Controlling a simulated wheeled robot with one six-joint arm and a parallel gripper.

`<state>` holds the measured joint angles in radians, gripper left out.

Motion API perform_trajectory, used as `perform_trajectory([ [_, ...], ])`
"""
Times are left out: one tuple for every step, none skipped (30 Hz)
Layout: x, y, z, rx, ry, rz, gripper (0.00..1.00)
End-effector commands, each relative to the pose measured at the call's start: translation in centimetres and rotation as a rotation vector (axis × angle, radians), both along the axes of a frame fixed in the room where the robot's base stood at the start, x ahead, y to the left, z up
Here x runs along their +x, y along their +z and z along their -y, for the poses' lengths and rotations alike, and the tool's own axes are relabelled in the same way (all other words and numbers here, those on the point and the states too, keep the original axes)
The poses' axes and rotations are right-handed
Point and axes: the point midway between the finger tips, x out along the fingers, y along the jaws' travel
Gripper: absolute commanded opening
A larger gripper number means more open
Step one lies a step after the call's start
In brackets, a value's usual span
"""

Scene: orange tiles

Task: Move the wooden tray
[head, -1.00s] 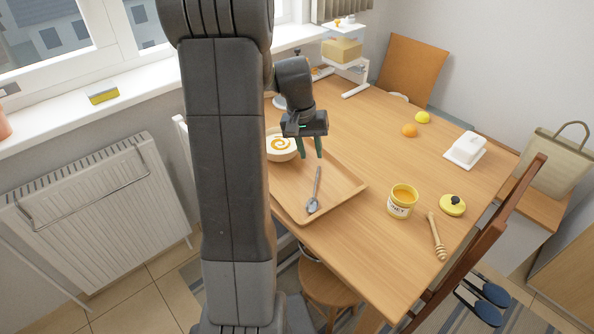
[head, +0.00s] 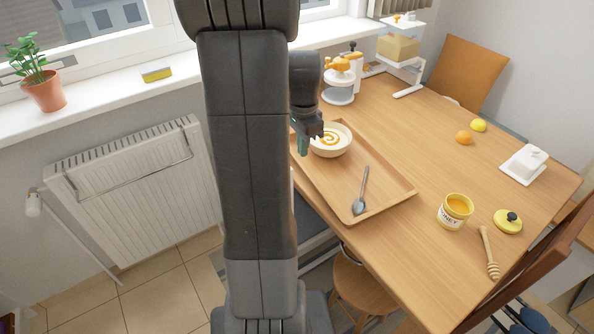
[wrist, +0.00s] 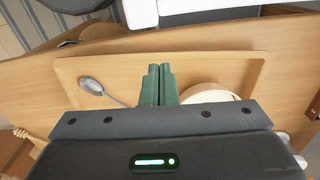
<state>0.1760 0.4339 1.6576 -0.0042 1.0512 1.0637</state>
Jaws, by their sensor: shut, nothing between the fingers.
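The wooden tray (head: 328,182) lies flat on the table, its near end close to the table's edge. A white bowl (head: 331,137) with an orange swirl stands in its far part, and a spoon (head: 361,192) lies in its near part. My gripper (head: 302,148) is at the tray's left side, beside the bowl, partly hidden by my arm. In the wrist view my green fingers (wrist: 160,70) are together with nothing between them, in front of the tray floor (wrist: 205,67), with the spoon to one side and the partly hidden bowl to the other. I cannot tell whether they touch the tray.
A honey jar (head: 455,211), its lid (head: 508,221) and a dipper (head: 489,252) are right of the tray. Fruit (head: 463,138) and a butter dish (head: 523,164) sit farther right. A juicer (head: 340,79) stands behind the bowl. Clear tabletop lies between tray and fruit.

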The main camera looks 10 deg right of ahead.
Motion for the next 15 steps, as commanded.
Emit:
perform_trajectory([
  [0.0, -0.2, -0.2, 0.003, -0.012, 0.0, 0.0],
  [0.0, -0.4, -0.2, 0.004, -0.017, 0.001, 0.0],
  [0.0, -0.8, -0.3, 0.004, -0.02, 0.001, 0.0],
  [0.0, -1.1, -0.3, 0.004, -0.02, 0.001, 0.0],
  [0.0, -1.5, -0.2, 0.005, -0.02, -0.001, 0.0],
  [0.0, -2.1, -0.2, 0.005, -0.019, -0.002, 0.0],
  [-0.1, -2.7, -0.2, 0.005, -0.019, -0.002, 0.0],
  [-0.1, -3.3, -0.2, 0.005, -0.019, -0.004, 0.0],
  [0.0, -4.0, -0.2, 0.004, -0.019, -0.003, 0.0],
  [-0.1, -4.6, -0.2, 0.004, -0.018, -0.003, 0.0],
  [-0.1, -5.2, -0.2, 0.004, -0.018, -0.003, 0.0],
  [-0.1, -5.9, -0.2, 0.004, -0.018, -0.003, 0.0],
  [-0.1, -6.5, -0.2, 0.004, -0.018, -0.003, 0.0],
  [-0.1, -7.0, -0.2, 0.004, -0.018, -0.003, 0.0],
  [-0.1, -7.6, -0.2, 0.005, -0.018, -0.002, 0.0],
])
